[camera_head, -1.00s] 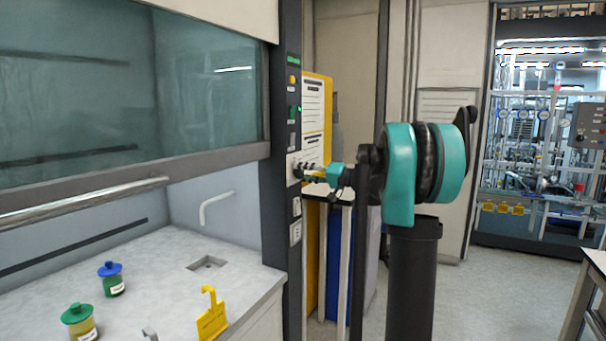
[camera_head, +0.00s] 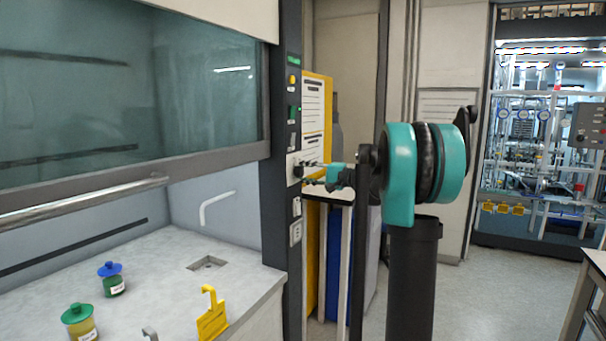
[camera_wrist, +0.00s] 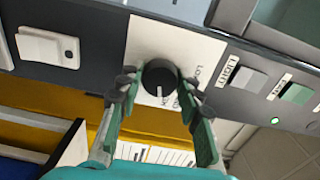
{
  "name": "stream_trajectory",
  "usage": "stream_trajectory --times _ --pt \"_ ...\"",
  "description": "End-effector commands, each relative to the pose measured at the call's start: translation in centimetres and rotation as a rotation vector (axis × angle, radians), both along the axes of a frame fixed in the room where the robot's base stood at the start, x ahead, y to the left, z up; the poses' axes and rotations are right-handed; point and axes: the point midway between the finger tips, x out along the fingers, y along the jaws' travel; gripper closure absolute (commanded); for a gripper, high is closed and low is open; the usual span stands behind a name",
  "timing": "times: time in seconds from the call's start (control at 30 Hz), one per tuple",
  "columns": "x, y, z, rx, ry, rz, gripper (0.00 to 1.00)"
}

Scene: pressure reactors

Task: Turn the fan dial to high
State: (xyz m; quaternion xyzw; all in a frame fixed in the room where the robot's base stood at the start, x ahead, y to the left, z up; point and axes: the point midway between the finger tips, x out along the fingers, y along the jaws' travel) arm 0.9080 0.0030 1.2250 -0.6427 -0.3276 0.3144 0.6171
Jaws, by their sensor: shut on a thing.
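The fan dial (camera_wrist: 160,78) is a round black knob on a white plate on the dark fume hood post. In the wrist view its white mark points toward the bottom of the picture. Some lettering beside it starts with "Lo"; the rest is partly covered. My gripper (camera_wrist: 155,90) has one finger on each side of the dial and is shut on it. In the head view my gripper (camera_head: 309,172) reaches the white plate from the right, and the dial is mostly hidden by the fingers.
A switch labelled Light (camera_wrist: 243,78) and a green button (camera_wrist: 296,93) sit along the same post. A white socket (camera_wrist: 48,48) is on the other side. The glass sash (camera_head: 130,90) and worktop (camera_head: 160,270) with capped bottles lie left.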

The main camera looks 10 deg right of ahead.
Motion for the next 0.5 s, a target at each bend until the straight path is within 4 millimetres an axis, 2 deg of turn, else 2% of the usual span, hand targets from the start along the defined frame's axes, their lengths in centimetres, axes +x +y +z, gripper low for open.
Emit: stream_trajectory --times 0.5 --pt "-0.01 -0.05 -0.06 0.137 0.192 -0.001 0.94"
